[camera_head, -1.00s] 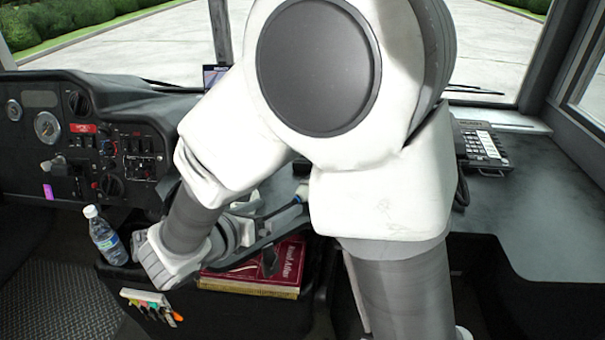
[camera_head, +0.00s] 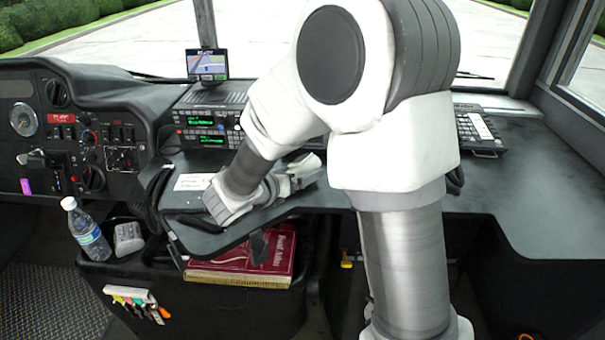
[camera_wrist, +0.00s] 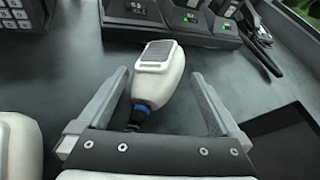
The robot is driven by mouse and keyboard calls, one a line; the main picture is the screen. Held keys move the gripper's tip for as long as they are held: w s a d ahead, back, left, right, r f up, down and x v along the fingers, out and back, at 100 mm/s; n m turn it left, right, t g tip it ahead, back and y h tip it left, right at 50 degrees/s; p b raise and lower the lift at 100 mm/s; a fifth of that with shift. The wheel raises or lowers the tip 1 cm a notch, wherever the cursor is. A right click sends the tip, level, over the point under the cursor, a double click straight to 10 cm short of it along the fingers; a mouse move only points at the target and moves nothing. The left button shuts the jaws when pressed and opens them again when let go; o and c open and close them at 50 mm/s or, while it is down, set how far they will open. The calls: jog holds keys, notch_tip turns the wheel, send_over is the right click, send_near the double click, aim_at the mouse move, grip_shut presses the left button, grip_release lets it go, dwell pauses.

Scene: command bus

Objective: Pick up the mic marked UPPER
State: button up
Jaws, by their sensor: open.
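A mic (camera_wrist: 158,72) with a pale grey body, a dark ribbed panel and a dark and blue cord end lies on the dark dash surface in the wrist view. My gripper (camera_wrist: 161,80) is open, with one finger to the left of the mic and one to the right. The mic is between the fingers, apart from both. No marking on it is legible. In the head view my arm covers much of this area, and I cannot clearly separate gripper from mic there.
Black devices (camera_wrist: 140,12) stand behind the mic, with a cable to the right. A radio stack (camera_head: 208,128), GPS screen (camera_head: 206,65) and keypad unit (camera_head: 480,130) stand on the dash. A bottle (camera_head: 88,230), grey object (camera_head: 128,238) and red book (camera_head: 255,255) are lower down.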

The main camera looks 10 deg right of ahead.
aim_at(298, 168)
jog(key=shift+w+d, duration=0.1)
jog(key=shift+w, duration=0.05)
jog(key=c, duration=1.2)
jog(key=shift+r+p, duration=1.3)
jog(key=shift+r, duration=1.05)
jog(key=s+d+r+p, duration=0.1)
jog(key=s+d+r, duration=0.1)
jog(key=s, duration=0.1)
jog(key=s+d+r+p, duration=0.1)
jog(key=s+d+r, duration=0.1)
jog(key=s, duration=0.1)
jog(key=s+d+r+p, duration=0.1)
jog(key=s+d+r, duration=0.1)
jog(key=s, duration=0.1)
jog(key=shift+s+d+r, duration=0.1)
jog(key=shift+s+d, duration=0.2)
jog(key=shift+d, duration=0.1)
jog(key=shift+c, duration=0.2)
